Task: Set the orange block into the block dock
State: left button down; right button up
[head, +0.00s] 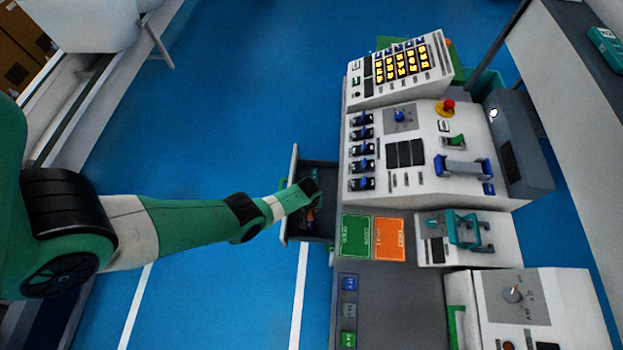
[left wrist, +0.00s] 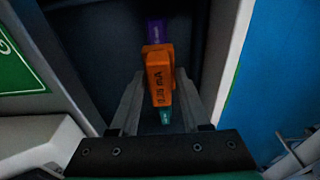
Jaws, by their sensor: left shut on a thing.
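The orange block (left wrist: 159,75) with dark lettering is between the fingers of my left gripper (left wrist: 157,105) in the left wrist view. The gripper is shut on it. In the head view my left gripper (head: 310,190) reaches into an open drawer (head: 292,225) on the console's left side, and the arm hides part of the drawer. A purple block (left wrist: 155,32) lies beyond the orange block, and a teal piece (left wrist: 165,117) shows at its near end. I cannot tell for certain which part is the block dock. My right gripper is not in view.
The console (head: 425,150) with switches and lit buttons stands right of the drawer. A green panel (head: 355,236) and an orange panel (head: 390,239) lie flat below it. Blue (head: 349,283), grey and green (head: 348,339) squares line the grey surface (head: 400,300). Blue floor is open left.

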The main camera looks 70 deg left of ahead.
pick_arm(q)
jog(key=d, duration=0.1)
jog(key=s+d+r+p, duration=0.1)
jog(key=d, duration=0.1)
jog(key=s+d+r+p, duration=0.1)
jog(key=shift+s+d+r, duration=0.1)
jog(key=shift+s+d, duration=0.15)
jog(key=shift+d, duration=0.05)
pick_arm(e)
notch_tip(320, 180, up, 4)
pick_arm(q)
jog(key=shift+p, duration=0.3)
